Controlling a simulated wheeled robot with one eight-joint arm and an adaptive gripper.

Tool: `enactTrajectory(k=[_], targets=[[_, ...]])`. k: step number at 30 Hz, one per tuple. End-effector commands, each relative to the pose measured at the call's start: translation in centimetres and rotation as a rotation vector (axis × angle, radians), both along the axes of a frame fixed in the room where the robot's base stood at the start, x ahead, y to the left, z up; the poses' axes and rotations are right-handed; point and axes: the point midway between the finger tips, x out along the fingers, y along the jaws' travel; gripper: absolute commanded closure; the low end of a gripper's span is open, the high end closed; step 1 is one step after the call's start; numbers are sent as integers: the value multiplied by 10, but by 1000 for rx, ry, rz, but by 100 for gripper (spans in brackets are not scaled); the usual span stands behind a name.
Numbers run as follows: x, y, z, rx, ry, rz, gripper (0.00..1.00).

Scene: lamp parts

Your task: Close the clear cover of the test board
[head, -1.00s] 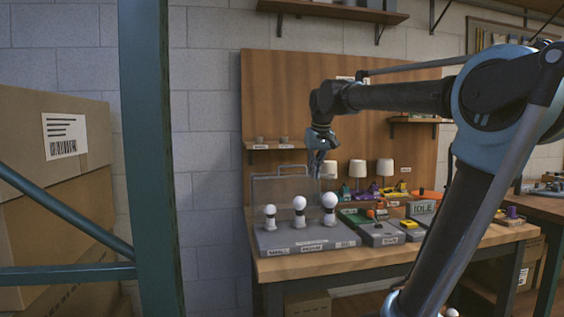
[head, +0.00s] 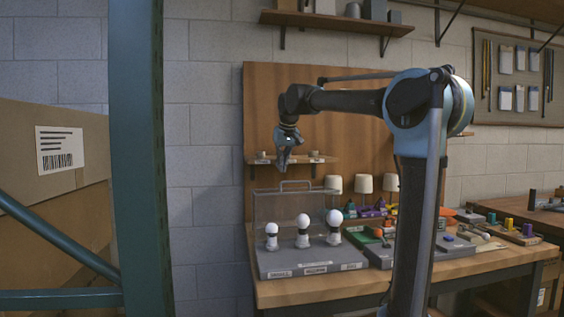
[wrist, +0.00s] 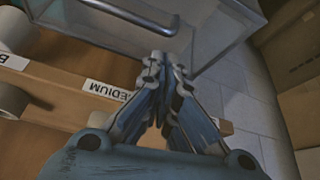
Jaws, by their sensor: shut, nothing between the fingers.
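The test board (head: 340,257) is a grey base on the bench with several white bulbs standing on it. Its clear cover (head: 283,206) stands upright, open, at the back edge of the base, with a grey handle (head: 297,182) on top. My gripper (head: 284,168) is shut and empty, pointing down above and slightly left of the handle in the head view.
A small shelf (head: 318,160) with labels is on the wooden back panel behind my gripper. A green post (head: 137,150) and cardboard boxes (head: 50,190) are at the left.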

Motion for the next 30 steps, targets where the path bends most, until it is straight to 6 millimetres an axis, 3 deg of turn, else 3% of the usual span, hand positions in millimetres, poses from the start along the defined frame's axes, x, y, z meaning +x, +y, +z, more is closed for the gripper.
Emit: enactTrajectory(k=[6, 11, 30], targets=[[12, 4, -29, 0, 0, -1, 100], [16, 7, -41, 0, 0, -1, 100], [16, 6, -43, 5, -16, -1, 100]])
